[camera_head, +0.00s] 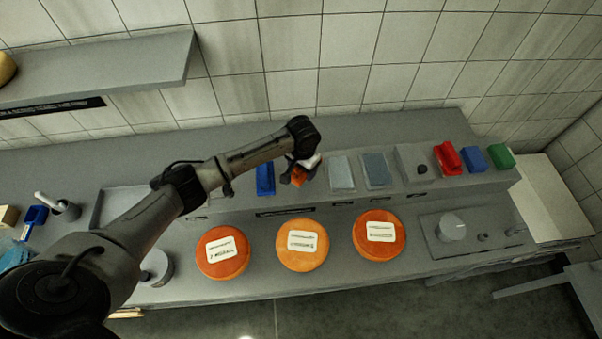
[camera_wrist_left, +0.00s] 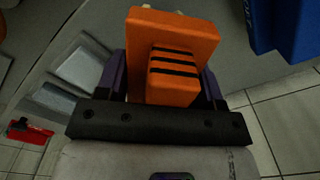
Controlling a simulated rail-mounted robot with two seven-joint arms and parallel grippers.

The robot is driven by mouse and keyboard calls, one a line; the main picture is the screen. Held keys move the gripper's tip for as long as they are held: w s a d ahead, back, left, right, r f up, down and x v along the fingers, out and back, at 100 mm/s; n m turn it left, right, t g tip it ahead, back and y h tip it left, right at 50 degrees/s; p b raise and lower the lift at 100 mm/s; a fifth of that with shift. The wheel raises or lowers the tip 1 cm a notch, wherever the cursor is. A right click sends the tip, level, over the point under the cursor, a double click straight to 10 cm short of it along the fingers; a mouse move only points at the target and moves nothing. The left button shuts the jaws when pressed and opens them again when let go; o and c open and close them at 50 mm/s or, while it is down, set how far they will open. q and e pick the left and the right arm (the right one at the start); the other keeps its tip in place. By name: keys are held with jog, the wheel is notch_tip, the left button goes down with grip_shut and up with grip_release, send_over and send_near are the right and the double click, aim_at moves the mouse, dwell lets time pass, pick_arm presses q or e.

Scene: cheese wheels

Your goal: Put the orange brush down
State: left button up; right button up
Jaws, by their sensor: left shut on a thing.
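The orange brush (camera_head: 299,177) is in my left gripper (camera_head: 298,168), over the raised ledge (camera_head: 235,190) at the back of the counter. In the left wrist view the orange brush (camera_wrist_left: 170,30) has a block handle with black stripes, and the purple fingers of my left gripper (camera_wrist_left: 165,82) are shut on both sides of it. In the head view, the brush is between a blue brush (camera_head: 265,178) and a pale grey pad (camera_head: 341,173). I cannot tell whether it touches the ledge. My right gripper is not in view.
Three orange cheese wheels with labels stand in front: left (camera_head: 222,264), middle (camera_head: 302,262), right (camera_head: 380,250). Further right on the ledge are a darker grey pad (camera_head: 376,169), a red brush (camera_head: 447,158), a blue block (camera_head: 474,159) and a green block (camera_head: 500,156).

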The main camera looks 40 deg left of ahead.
aim_at(301, 174)
pick_arm(q)
jog(key=shift+w+a+f, duration=0.1)
jog(key=shift+a+f, duration=0.1)
jog(key=shift+a, duration=0.2)
jog(key=shift+f, duration=2)
jog(key=shift+f, duration=0.2)
jog(key=o, duration=1.2)
notch_tip(301, 174, up, 12)
jog(key=shift+r, duration=0.2)
